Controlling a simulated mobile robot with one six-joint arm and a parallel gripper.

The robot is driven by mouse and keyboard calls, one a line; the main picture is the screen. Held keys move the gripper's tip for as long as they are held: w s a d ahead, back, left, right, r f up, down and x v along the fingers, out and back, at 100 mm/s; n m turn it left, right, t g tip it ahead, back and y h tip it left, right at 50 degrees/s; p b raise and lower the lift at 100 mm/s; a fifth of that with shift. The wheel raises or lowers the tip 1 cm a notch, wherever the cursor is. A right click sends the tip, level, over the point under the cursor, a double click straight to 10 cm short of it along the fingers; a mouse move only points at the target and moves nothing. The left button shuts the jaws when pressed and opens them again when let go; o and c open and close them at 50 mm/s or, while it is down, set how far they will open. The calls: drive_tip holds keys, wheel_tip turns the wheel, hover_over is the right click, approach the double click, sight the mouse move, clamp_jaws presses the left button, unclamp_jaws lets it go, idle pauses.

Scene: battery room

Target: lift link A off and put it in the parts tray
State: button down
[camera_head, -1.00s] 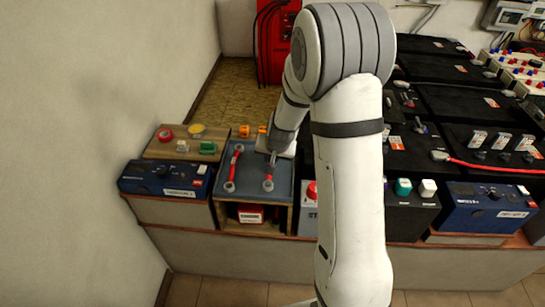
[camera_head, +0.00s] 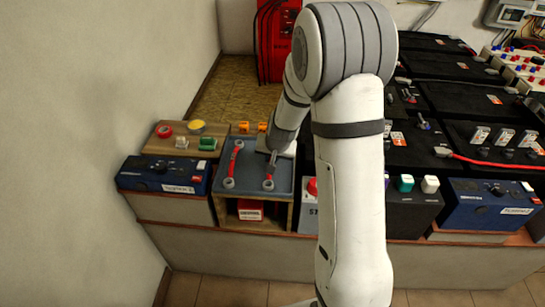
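The grey parts tray (camera_head: 253,186) sits on a wooden stand at the left of the bench. Two red links with grey ring ends lie in it: a left link (camera_head: 234,163) and a right link (camera_head: 269,176). I cannot read which of them, if either, is link A. My gripper (camera_head: 272,162) points down at the far end of the right link, over the tray. It is small, and my arm partly covers its surroundings, so I cannot tell whether its fingers are open, shut or touching the link.
A red box (camera_head: 249,210) sits in the opening under the tray. Black batteries (camera_head: 465,103) fill the right side. A wall (camera_head: 90,120) bounds the left.

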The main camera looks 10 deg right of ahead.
drive_tip(key=c, duration=1.3)
unclamp_jaws()
drive_tip(key=shift+c, duration=0.2)
drive_tip(key=shift+o, duration=0.4)
drive_tip(key=o, duration=0.3)
drive_tip(key=shift+r+p, duration=3.5)
drive_tip(key=shift+r, duration=0.55)
